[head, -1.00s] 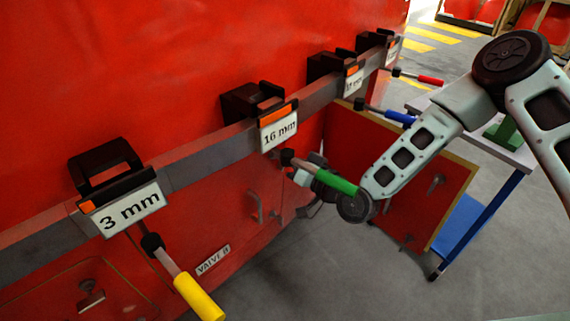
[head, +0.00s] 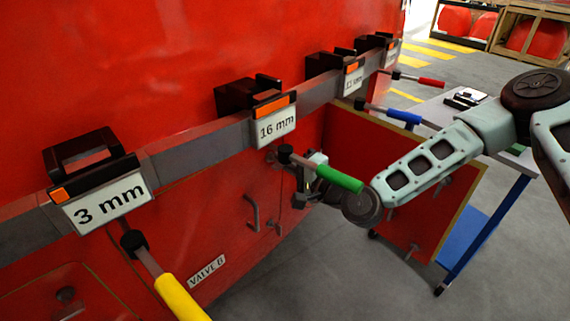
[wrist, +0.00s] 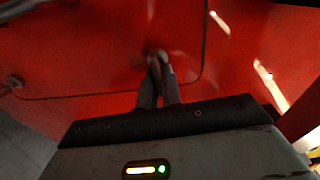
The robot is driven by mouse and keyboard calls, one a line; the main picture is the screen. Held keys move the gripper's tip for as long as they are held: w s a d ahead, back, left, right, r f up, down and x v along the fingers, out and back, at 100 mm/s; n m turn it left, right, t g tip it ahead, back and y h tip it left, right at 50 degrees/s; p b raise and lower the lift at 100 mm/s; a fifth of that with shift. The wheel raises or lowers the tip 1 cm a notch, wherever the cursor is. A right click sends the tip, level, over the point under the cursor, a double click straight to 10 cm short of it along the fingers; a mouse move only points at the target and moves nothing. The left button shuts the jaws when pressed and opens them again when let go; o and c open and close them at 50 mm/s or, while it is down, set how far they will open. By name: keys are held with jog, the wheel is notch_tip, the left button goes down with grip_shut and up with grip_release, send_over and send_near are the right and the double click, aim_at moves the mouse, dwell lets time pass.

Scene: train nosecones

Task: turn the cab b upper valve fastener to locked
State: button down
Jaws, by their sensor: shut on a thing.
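The cab b upper valve fastener (wrist: 158,54) is a small, blurred grey piece on the red panel in the wrist view, inside the panel's rounded corner seam. My gripper (wrist: 158,72) has its two fingers close together on it, pointing straight at the panel. The fingers cover much of the fastener, so its exact turn angle is hard to read. In the head view my gripper (head: 279,160) reaches the red side above the VALVE B label (head: 206,272), partly hidden behind the green handle (head: 339,179).
A grey rail with 3 mm (head: 108,205) and 16 mm (head: 276,125) signs runs above the panel. Yellow (head: 181,298), blue (head: 404,117) and red (head: 432,83) handles stick out. An open red door (head: 425,215) and a table with blue legs (head: 484,233) stand at right.

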jog(key=shift+m, duration=0.6)
jog(key=shift+f, duration=0.1)
jog(key=c, duration=1.6)
grip_release()
jog(key=shift+d, duration=0.15)
jog(key=shift+p+v, duration=2.3)
jog(key=shift+v, duration=6.3)
